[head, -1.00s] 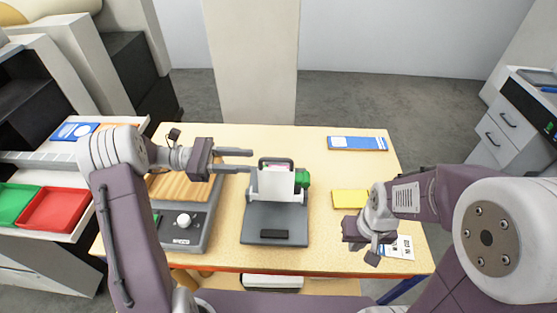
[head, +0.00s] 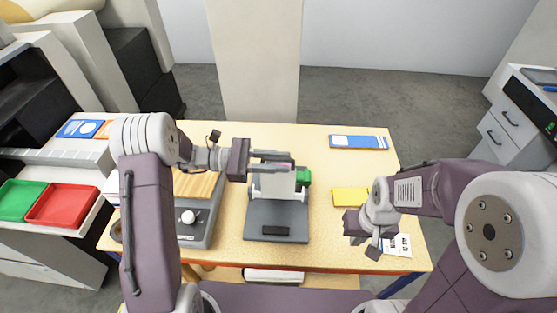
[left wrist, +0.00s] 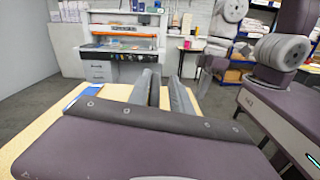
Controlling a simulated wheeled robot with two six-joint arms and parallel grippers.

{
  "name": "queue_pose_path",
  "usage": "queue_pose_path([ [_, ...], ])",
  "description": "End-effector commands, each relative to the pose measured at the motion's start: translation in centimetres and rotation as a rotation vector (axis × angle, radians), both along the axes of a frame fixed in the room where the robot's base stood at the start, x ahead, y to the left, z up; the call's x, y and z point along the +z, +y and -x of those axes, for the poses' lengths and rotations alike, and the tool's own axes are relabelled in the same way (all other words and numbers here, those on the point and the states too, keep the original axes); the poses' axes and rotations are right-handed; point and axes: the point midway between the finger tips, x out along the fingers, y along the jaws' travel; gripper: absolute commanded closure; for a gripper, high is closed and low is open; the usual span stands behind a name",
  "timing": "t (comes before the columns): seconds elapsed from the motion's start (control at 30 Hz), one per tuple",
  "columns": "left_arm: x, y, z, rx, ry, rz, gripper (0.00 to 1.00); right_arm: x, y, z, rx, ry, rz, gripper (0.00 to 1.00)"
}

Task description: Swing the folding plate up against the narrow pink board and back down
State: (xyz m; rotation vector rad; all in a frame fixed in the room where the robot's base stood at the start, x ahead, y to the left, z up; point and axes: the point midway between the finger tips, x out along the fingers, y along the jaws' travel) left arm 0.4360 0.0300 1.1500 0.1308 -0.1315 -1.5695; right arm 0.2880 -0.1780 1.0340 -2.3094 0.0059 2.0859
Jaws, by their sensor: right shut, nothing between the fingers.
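A grey fixture (head: 262,215) with a dark bar on its front part stands mid-table in the head view. I take this to be the folding plate; I cannot be sure. My left gripper (head: 290,160) is at the plate's top edge from the left, its two fingers apart and covering the dark hoop there. A small pinkish patch shows by the fingertips; I cannot tell whether it is the narrow pink board. My right gripper (head: 365,243) is shut and empty, right of the fixture.
A grey device with a wooden top and a white knob (head: 188,217) stands left of the fixture. A yellow block (head: 350,197), a white card (head: 398,246) and a blue-and-white pack (head: 358,142) lie at right. Red (head: 63,204) and green (head: 20,200) trays are far left.

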Motion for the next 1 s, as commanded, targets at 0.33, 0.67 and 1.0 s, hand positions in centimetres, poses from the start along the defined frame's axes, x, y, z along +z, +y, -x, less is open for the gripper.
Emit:
queue_pose_path([
  [0.33, 0.06, 0.03, 0.01, -0.001, -0.002, 0.001, 1.00, 0.01, 0.00, 0.00, 0.000, 0.000, 0.000, 1.00],
  [0.67, 0.13, 0.03, -0.01, -0.001, -0.004, 0.001, 1.00, 0.02, 0.00, 0.00, 0.000, 0.000, 0.000, 1.00],
  [1.0, 0.17, 0.03, -0.01, -0.001, -0.004, 0.002, 1.00, 0.03, 0.00, 0.00, 0.000, 0.000, 0.000, 1.00],
])
